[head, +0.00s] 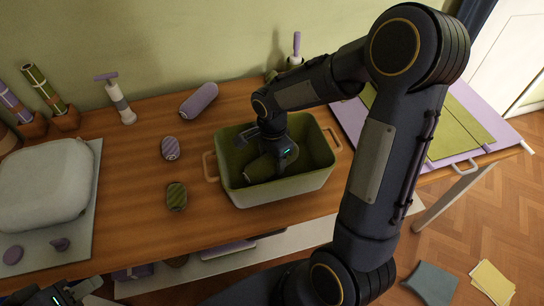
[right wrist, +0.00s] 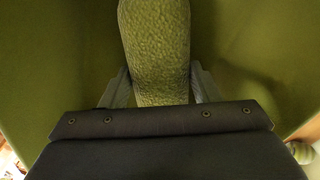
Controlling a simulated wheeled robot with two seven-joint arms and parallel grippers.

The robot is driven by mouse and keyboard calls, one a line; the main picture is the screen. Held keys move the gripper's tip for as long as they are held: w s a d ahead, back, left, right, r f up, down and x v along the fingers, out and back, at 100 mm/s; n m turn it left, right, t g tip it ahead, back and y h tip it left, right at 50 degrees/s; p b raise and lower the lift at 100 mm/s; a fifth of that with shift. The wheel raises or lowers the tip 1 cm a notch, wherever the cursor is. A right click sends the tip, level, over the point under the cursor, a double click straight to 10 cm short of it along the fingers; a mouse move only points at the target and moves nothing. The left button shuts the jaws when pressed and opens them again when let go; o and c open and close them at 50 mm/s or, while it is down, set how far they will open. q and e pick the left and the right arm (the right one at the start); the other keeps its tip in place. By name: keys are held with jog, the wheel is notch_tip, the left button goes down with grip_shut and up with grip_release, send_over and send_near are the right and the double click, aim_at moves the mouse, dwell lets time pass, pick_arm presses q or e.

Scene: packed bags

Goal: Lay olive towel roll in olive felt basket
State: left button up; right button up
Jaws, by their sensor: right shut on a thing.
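The olive felt basket (head: 272,196) stands on the wooden table, pale outside and olive inside, with a tan handle at each end. The olive towel roll (head: 259,169) is inside the basket, partly hidden by my right gripper (head: 284,158). In the right wrist view the towel roll (right wrist: 158,50) lies between the two fingers of my right gripper (right wrist: 160,88), which is shut on it. Olive felt surrounds it there. Whether the roll touches the basket floor I cannot tell. My left gripper (head: 66,293) is at the lower left corner, away from the basket; its fingers are not clear.
A lilac roll (head: 199,99), a striped lilac item (head: 171,148) and a striped olive item (head: 176,196) lie left of the basket. A pale grey bag (head: 45,185) sits on a mat at far left. A lilac and olive folder (head: 455,125) lies at right.

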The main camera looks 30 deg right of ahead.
jog(key=o, duration=1.1)
jog(key=shift+f, duration=0.15)
jog(key=shift+c, duration=0.2)
notch_tip(320, 180, up, 12)
jog(key=s+a+r+n+t+y, duration=0.1)
jog(key=s+a+n+t+y, duration=0.1)
jog(key=s+n, duration=0.5)
jog(key=s+a+r+n+t+y, duration=0.1)
jog(key=s+a+n+t, duration=0.1)
jog(key=s+n, duration=0.5)
jog(key=s+t+p, duration=0.1)
jog(key=s, duration=0.2)
jog(key=shift+r+n+t+y, duration=0.3)
jog(key=shift+y, duration=0.1)
jog(key=shift+a, duration=0.1)
